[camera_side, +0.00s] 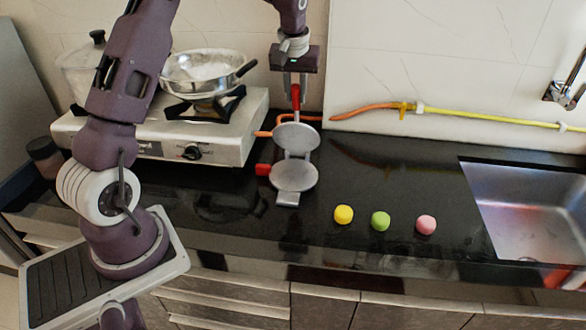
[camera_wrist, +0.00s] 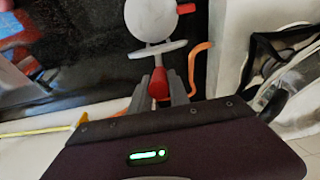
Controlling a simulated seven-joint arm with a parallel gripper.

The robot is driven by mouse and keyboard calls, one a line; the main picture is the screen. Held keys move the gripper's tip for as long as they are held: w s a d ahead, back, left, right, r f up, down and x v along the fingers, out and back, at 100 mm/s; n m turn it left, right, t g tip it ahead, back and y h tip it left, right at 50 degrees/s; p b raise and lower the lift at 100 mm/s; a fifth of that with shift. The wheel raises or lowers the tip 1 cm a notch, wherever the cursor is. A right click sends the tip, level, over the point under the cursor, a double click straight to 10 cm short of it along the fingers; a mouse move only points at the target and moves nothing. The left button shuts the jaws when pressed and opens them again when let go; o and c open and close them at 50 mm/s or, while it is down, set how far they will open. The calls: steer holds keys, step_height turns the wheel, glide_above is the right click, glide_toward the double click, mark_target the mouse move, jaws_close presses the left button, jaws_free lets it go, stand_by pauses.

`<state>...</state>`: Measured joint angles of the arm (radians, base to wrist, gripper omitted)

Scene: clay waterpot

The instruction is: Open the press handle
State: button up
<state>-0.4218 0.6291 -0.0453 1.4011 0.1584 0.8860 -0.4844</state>
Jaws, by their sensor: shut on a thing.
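The press has two round grey plates. Its lower plate (camera_side: 293,176) lies on the dark counter, and its upper plate (camera_side: 297,138) is raised, tilted up and back from it. The red press handle (camera_side: 296,97) points upward from the upper plate. My gripper (camera_side: 295,87) is above the press, shut on the handle. In the wrist view the handle (camera_wrist: 159,84) sits between both fingers of my gripper (camera_wrist: 160,94). The upper plate (camera_wrist: 157,49) shows nearly edge-on there, with the lower plate (camera_wrist: 150,18) beyond it.
A stove (camera_side: 160,130) with a metal pan (camera_side: 200,70) stands at the left. Yellow (camera_side: 343,215), green (camera_side: 380,221) and pink (camera_side: 426,225) balls lie to the press's right. A sink (camera_side: 530,205) is far right. A yellow-orange hose (camera_side: 480,116) runs along the wall.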

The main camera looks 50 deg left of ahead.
steer(key=shift+w+a+r, duration=0.15)
steer(key=shift+w+a, duration=0.1)
steer(key=shift+w+a+r, duration=0.1)
steer(key=shift+w+a, duration=1.2)
steer(key=shift+w+a, duration=1.25)
